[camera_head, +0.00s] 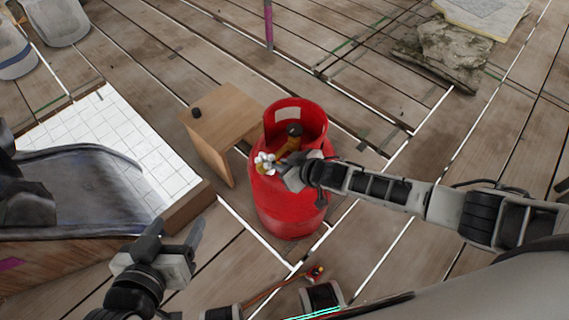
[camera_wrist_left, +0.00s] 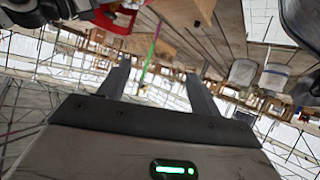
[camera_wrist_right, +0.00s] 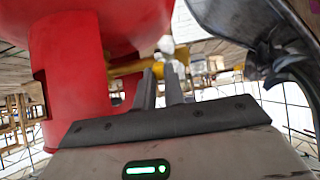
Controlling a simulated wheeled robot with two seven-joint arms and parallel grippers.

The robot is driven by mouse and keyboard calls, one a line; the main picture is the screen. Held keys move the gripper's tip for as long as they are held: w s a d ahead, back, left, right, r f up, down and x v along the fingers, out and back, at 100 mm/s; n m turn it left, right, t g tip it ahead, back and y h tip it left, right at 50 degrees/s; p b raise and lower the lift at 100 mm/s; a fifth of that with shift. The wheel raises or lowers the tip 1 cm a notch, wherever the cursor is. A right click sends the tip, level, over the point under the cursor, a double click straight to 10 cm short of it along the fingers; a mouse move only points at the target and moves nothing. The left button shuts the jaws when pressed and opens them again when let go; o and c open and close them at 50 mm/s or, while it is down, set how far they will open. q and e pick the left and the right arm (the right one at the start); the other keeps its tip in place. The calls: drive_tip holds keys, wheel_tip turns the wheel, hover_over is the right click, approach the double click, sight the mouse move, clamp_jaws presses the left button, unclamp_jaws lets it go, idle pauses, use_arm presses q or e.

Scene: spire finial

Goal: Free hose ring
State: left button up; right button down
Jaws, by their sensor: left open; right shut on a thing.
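A red gas cylinder (camera_head: 290,205) stands upright on the plank floor. Inside its collar is a brass valve (camera_head: 287,148) with a black knob (camera_head: 294,130). A brass fitting with a white lobed knob (camera_head: 264,158) sticks out at the collar's left opening. My right gripper (camera_head: 277,168) is shut on this brass fitting; in the right wrist view its fingers (camera_wrist_right: 162,75) meet beside the brass (camera_wrist_right: 128,68), below the blurred white knob (camera_wrist_right: 166,45). The exact contact is partly hidden. My left gripper (camera_head: 174,230) is open and empty, left of and nearer than the cylinder. I cannot make out a separate hose ring.
A wooden stool (camera_head: 232,112) with a small black object (camera_head: 196,113) stands left behind the cylinder. A dark curved sheet (camera_head: 85,185) and white tiles (camera_head: 125,135) lie at left. A thin reddish rod or hose with a red end (camera_head: 316,271) lies in front.

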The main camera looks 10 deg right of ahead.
drive_tip(key=c, duration=1.5)
unclamp_jaws()
use_arm(q)
drive_tip(key=r+p, duration=0.1)
drive_tip(key=p, duration=0.4)
drive_tip(key=shift+a+r+g, duration=0.1)
drive_tip(key=shift+r+g, duration=0.2)
drive_tip(key=shift+r, duration=0.1)
use_arm(e)
drive_tip(key=v, duration=1.6)
